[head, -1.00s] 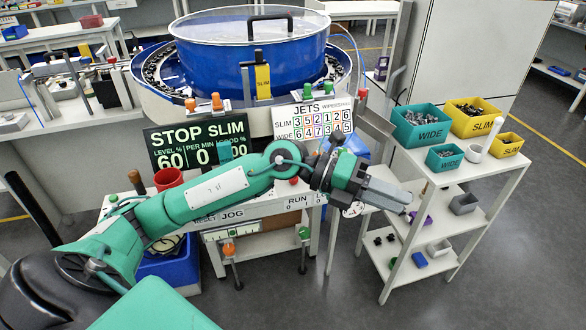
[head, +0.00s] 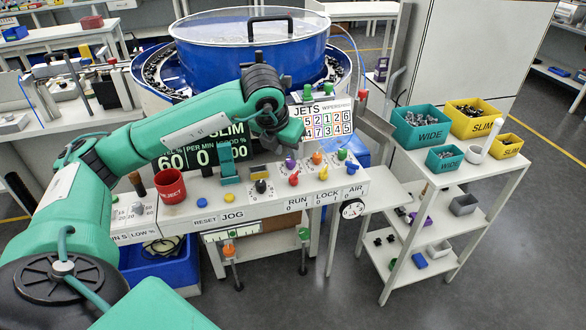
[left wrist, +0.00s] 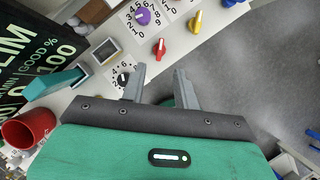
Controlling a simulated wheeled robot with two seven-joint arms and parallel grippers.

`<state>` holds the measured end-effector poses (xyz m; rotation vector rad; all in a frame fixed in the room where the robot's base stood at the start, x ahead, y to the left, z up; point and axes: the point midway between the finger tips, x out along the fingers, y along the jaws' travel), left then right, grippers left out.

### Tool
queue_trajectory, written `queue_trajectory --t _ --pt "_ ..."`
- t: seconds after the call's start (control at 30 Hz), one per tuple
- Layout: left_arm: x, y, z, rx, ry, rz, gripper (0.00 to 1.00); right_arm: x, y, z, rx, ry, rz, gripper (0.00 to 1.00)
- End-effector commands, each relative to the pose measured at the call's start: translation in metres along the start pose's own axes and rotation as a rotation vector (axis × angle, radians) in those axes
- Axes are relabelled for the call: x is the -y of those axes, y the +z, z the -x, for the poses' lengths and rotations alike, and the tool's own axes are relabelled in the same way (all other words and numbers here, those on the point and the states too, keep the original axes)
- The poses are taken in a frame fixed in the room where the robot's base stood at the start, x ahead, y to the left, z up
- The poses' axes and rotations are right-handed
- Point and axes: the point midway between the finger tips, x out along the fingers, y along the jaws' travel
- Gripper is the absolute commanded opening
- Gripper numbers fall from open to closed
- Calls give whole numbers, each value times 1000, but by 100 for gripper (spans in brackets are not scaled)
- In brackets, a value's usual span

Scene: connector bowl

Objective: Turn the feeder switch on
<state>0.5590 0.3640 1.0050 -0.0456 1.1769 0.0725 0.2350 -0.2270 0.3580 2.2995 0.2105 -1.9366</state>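The control panel (head: 200,200) carries several coloured knobs; I cannot read a label saying feeder. A red knob (head: 294,180) sits above the RUN 0/1 marking, and it also shows in the left wrist view (left wrist: 160,47). A yellow knob (head: 327,184) sits above LOCK, also in the wrist view (left wrist: 197,20). A black dial knob (head: 260,186) is left of the red one. My left gripper (left wrist: 160,75) is open and empty, with the black dial beside its left finger and the red knob beyond the fingertips. Its fingers are hidden in the head view. My right gripper is not in view.
A teal lever (head: 228,165) and a red REJECT cup (head: 170,186) stand left on the panel. A purple knob (head: 290,163) and orange knob (head: 317,157) are close behind the red one. The blue bowl (head: 250,50) is behind; a bin cart (head: 440,190) stands right.

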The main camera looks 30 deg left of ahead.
Motion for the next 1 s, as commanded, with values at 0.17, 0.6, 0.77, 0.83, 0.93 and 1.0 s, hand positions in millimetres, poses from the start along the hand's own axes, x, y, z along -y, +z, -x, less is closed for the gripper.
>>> queue_trajectory --t 0.17,0.6,0.77,0.83,0.93,1.0 --pt "0 -1 -40 -5 -1 1 31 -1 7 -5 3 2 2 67" --pt "1 0 -95 -2 -3 0 31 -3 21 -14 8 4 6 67" --pt "1 0 -97 -1 -2 -1 31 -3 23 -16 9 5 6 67" --pt "1 0 -97 -1 -2 -1 31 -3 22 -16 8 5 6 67" --pt "1 0 -97 -1 -3 -1 23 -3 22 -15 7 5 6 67" --pt "1 0 -97 -1 -3 -1 9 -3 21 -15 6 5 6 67"
